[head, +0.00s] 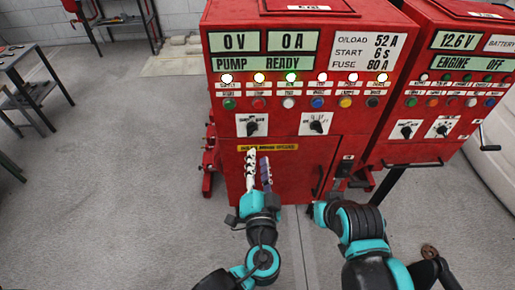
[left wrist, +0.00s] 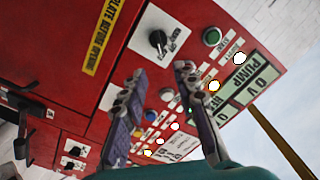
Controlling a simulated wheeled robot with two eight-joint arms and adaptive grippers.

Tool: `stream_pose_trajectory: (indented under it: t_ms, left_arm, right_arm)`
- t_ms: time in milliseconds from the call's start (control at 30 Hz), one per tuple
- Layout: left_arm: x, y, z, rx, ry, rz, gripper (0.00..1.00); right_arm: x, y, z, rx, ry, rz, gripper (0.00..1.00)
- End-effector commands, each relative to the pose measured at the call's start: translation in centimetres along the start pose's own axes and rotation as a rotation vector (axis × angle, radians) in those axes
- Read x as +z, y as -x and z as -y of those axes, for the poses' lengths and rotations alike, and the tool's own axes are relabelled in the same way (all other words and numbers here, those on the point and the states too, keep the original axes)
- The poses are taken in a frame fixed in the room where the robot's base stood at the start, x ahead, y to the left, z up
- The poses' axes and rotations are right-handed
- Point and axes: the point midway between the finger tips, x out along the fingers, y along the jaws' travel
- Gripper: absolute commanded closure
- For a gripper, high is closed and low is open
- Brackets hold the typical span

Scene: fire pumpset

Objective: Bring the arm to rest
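My left gripper (head: 258,157) is in front of the lower part of the red pump control cabinet (head: 225,180). Its two fingers point upward, apart, with nothing between them. In the left wrist view the open fingers (left wrist: 160,72) frame the cabinet's panel, with a black rotary knob (left wrist: 158,42) and a green button (left wrist: 212,37) beyond them. I cannot tell whether a finger touches the cabinet. My right arm (head: 365,235) reaches in at the lower right. Its wrist is low before the cabinet, and its fingers cannot be made out clearly.
The cabinet reads PUMP READY, with lit lamps and two rotary switches (head: 251,125) (head: 316,124). A second red cabinet (head: 430,145) reading ENGINE OFF stands at the right. A dark workbench (head: 30,60) is at the left. The grey floor (head: 125,165) between is clear.

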Motion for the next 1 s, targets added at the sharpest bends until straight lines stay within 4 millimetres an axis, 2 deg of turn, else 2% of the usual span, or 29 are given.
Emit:
stream_pose_trajectory:
  t_ms: [167,633,700,767,833,933,1000]
  left_arm:
    - [0.0,0.9,0.0,0.0,0.0,0.0,0.71]
    - [0.1,0.9,0.0,0.0,0.0,0.001,0.71]
    - [0.6,0.6,0.2,0.002,0.003,0.022,0.71]
    - [2.0,0.2,0.8,0.007,0.009,0.072,0.71]
    - [4.8,-0.6,1.7,0.023,0.028,0.173,0.71]
    - [10.4,-1.1,3.6,0.066,0.085,0.379,0.71]
    - [14.4,-0.4,4.7,0.113,0.153,0.531,0.71]
  right_arm:
    - [0.0,0.0,0.0,0.0,0.0,0.0,1.0]
    - [0.0,0.0,0.0,0.0,0.0,0.0,1.0]
    - [0.0,0.0,0.0,0.0,0.0,0.0,1.0]
    - [0.0,0.0,0.0,0.0,0.0,0.0,1.0]
    - [0.0,0.0,0.0,0.0,0.0,0.0,1.0]
    - [0.0,0.0,0.0,0.0,0.0,0.0,1.0]
    - [0.0,0.0,0.0,0.0,0.0,0.0,1.0]
